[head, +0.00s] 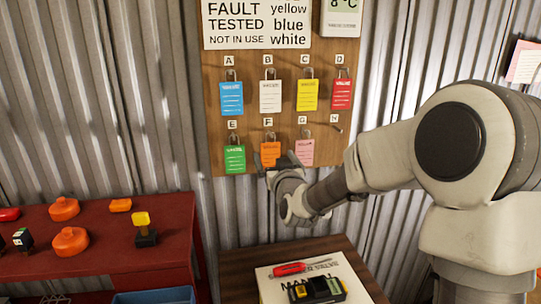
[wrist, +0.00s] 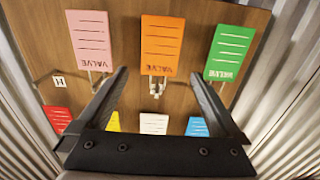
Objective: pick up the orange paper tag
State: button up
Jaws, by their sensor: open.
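The orange paper tag (head: 270,150) hangs on the hook labelled F in the lower row of a wooden board. In the wrist view the orange tag (wrist: 162,45) is at top centre, upside down, marked VALVE. My gripper (head: 275,163) is open and in front of the tag's lower part in the head view, partly covering it. In the wrist view my gripper's (wrist: 158,74) two fingers are spread, with the orange tag beyond their tips and the metal hook showing between them. Nothing is between the fingers. I cannot tell whether they touch the tag.
A green tag (head: 235,158) and a pink tag (head: 304,151) hang on either side. Blue, white, yellow and red tags hang above. Hook H is empty. Below are a red bench (head: 110,258) with several parts and a wooden table (head: 232,282) with a screwdriver (head: 300,267).

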aim_at(271, 149)
jog(key=shift+w+a, duration=0.2)
jog(key=shift+w, duration=0.8)
jog(key=shift+w+a, duration=0.2)
jog(key=shift+w, duration=0.85)
jog(key=shift+w+a, duration=0.2)
jog(key=shift+w, duration=0.8)
jog(key=c, duration=1.3)
